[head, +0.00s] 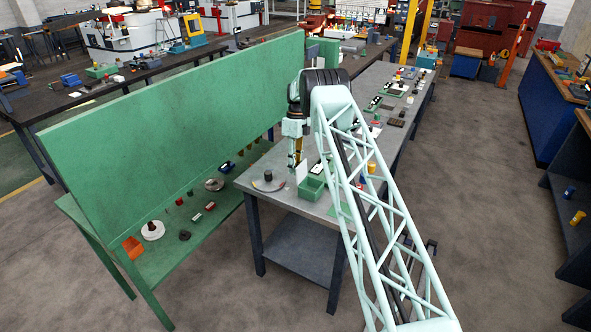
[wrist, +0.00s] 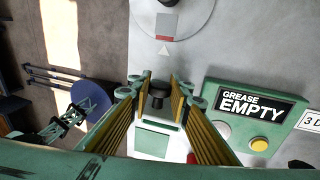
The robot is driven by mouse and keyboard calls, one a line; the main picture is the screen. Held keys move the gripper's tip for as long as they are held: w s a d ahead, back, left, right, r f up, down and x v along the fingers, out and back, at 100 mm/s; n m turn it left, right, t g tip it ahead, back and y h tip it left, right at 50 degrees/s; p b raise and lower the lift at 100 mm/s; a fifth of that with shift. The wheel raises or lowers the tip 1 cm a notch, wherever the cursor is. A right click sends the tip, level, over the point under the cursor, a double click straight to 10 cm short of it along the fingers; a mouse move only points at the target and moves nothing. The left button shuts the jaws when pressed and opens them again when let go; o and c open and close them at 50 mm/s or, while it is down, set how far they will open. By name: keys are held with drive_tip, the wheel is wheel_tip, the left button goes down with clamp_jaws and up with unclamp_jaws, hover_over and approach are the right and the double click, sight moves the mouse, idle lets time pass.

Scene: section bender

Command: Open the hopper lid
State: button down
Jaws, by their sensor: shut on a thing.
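In the wrist view my gripper (wrist: 159,84) is closed around a small black knob (wrist: 158,97), with a finger on each side. The knob stands at the edge of a pale panel with a green square (wrist: 152,143), seen between the fingers; I take it to be the hopper lid, though the fingers hide much of it. In the head view my gripper (head: 297,163) points down over the grey bench, beside a white plate (head: 302,172) and a green box (head: 311,188). The knob cannot be made out there.
A green panel labelled "GREASE EMPTY" (wrist: 252,118) with buttons lies right of the fingers. A round grey disc (head: 268,182) is on the bench to the left. A tall green partition (head: 180,120) stands left of my arm. Small parts lie along the bench behind.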

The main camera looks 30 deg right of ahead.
idle(0.5)
drive_tip(key=c, duration=2.4)
unclamp_jaws()
drive_tip(key=shift+a, duration=0.1)
drive_tip(key=shift+r, duration=0.1)
drive_tip(key=v, duration=1.1)
drive_tip(key=shift+w+r, duration=0.15)
drive_tip(key=shift+r, duration=0.2)
